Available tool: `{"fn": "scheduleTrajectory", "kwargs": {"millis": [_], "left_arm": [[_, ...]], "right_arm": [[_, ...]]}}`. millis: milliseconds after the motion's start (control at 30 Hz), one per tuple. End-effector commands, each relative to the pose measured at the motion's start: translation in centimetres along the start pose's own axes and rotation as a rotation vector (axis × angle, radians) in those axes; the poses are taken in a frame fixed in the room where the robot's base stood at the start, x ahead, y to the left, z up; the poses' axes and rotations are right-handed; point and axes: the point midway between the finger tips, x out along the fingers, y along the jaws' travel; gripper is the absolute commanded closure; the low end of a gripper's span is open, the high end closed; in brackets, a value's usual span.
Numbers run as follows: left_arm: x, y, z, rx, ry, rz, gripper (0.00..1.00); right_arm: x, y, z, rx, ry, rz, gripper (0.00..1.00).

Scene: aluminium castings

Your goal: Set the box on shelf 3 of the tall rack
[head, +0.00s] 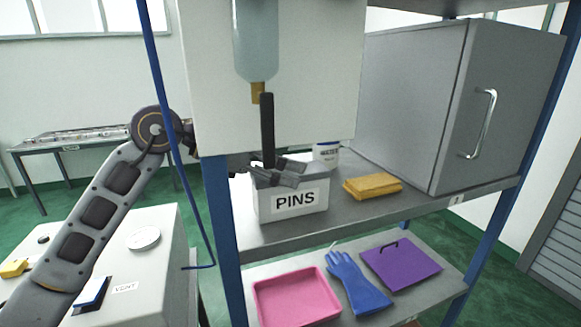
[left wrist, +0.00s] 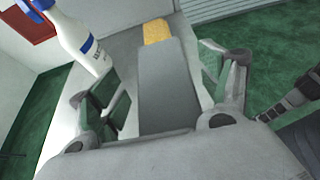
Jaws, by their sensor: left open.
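The box is a grey carton marked PINS (head: 296,203), standing upright on the rack's upper visible shelf (head: 400,213), near its left end. My left gripper (head: 280,172) is open at the top of the box and hides part of it. In the left wrist view the grey top of the box (left wrist: 168,88) lies between the two spread fingers, with gaps on both sides. The tall rack has blue posts (head: 222,240). A small tag (head: 457,199) on the shelf edge is too small to read surely. My right gripper is not seen.
A teal bottle (head: 256,45) hangs above the box.

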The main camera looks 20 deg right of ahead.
Motion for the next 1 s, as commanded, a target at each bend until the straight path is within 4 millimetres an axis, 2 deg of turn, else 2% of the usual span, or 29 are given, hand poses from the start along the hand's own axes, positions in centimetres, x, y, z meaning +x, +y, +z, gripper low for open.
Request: {"fn": "scheduleTrajectory", "kwargs": {"millis": [400, 600, 1000], "left_arm": [[-5.0, 0.0, -0.2, 0.000, -0.001, 0.001, 0.22], [-5.7, 0.0, -0.1, 0.001, 0.000, 0.000, 0.22], [-5.8, 0.0, -0.1, 0.000, -0.001, 0.000, 0.22]], "right_arm": [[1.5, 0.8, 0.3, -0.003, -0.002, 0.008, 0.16], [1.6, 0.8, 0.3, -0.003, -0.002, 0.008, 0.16], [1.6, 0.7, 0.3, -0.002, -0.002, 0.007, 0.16]]}}
